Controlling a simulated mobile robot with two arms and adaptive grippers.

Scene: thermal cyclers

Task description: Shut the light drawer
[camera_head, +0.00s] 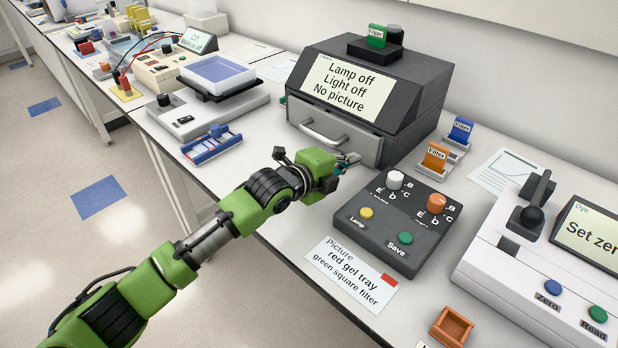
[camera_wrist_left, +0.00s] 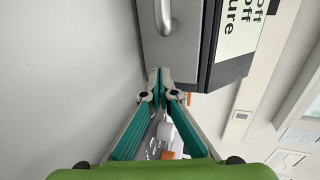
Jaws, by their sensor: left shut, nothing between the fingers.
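The light drawer (camera_head: 330,128) is the pale grey front with a bar handle (camera_head: 327,135), low in the dark grey imager box (camera_head: 425,100). Its front looks close to flush with the box; I cannot tell whether a small gap is left. In the left wrist view the drawer front (camera_wrist_left: 182,45) and handle (camera_wrist_left: 163,14) show at the top. My left gripper (camera_head: 350,160) is shut and empty, at the lower right end of the drawer front. Its fingertips (camera_wrist_left: 160,76) meet at the drawer's edge in the wrist view; contact is unclear. My right gripper is out of view.
The box's screen (camera_head: 345,85) reads "Lamp off, Light off, No picture". A control box (camera_head: 395,225) with knobs and buttons stands just right of my left gripper. Orange (camera_head: 436,157) and blue (camera_head: 460,130) filters stand at the box's right. A blue rack (camera_head: 212,146) lies left.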

